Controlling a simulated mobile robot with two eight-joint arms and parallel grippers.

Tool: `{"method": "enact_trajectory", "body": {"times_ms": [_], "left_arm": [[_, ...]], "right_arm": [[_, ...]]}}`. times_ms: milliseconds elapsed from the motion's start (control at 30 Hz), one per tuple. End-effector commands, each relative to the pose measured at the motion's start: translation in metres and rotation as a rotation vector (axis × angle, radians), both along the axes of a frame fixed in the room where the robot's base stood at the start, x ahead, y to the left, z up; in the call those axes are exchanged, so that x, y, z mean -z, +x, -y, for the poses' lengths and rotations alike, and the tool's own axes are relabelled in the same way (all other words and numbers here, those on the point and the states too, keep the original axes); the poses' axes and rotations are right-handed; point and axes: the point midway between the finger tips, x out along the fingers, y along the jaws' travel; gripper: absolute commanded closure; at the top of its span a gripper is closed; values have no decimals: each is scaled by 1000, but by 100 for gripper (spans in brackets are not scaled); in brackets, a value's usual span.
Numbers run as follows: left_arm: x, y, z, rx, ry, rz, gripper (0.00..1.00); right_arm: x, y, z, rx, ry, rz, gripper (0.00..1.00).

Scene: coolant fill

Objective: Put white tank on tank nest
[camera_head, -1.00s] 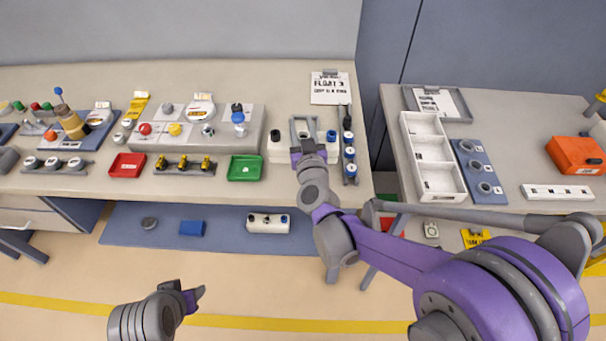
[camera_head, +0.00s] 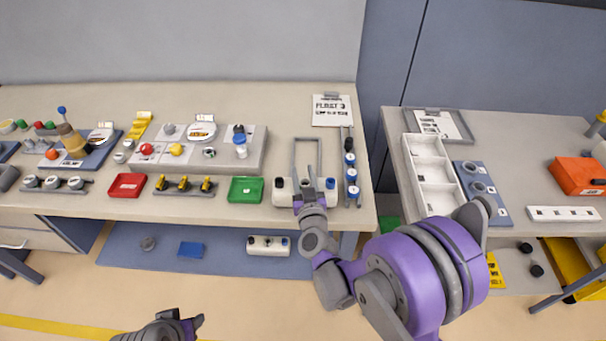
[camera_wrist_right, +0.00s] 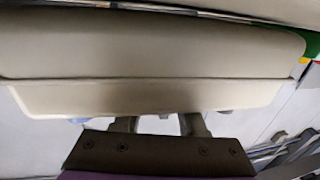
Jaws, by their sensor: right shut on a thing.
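The white tank (camera_head: 283,192) is at the front of the middle bench, with a dark cap and a blue cap on top. My right gripper (camera_head: 309,198) is shut on it and covers its middle. In the right wrist view the tank's pale body (camera_wrist_right: 150,60) fills the upper part, above my gripper (camera_wrist_right: 155,125). A grey rectangular frame (camera_head: 319,155), which looks like the tank nest, lies just behind the tank; its front part is hidden. I cannot tell whether the tank touches the bench. My left gripper (camera_head: 196,322) is low at the picture's bottom, away from the bench.
A green tray (camera_head: 245,190) is left of the tank. A rack of blue-capped bottles (camera_head: 351,175) stands close on its right. A sign (camera_head: 332,110) is behind. Another white capped block (camera_head: 268,245) lies on the blue lower mat (camera_head: 220,258). A gap separates the right bench.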

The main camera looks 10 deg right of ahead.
Motion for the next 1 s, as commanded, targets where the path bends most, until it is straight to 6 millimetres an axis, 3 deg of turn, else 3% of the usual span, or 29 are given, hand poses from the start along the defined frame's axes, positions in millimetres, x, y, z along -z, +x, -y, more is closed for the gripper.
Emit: {"method": "enact_trajectory", "body": {"times_ms": [167,200,367,667,800,1000], "left_arm": [[5,-2,0,0,0,-3,50],[5,-1,0,0,0,-3,50],[4,-1,0,0,0,-2,50],[3,-1,0,0,0,-1,50],[-8,2,0,0,0,4,50],[14,-4,0,0,0,-7,50]], "right_arm": [[5,0,0,0,0,-1,100],[5,0,0,0,1,-1,56],[3,0,0,0,1,0,30],[3,0,0,0,0,0,30],[1,0,0,0,0,2,30],[7,-46,-4,-1,0,-1,30]]}}
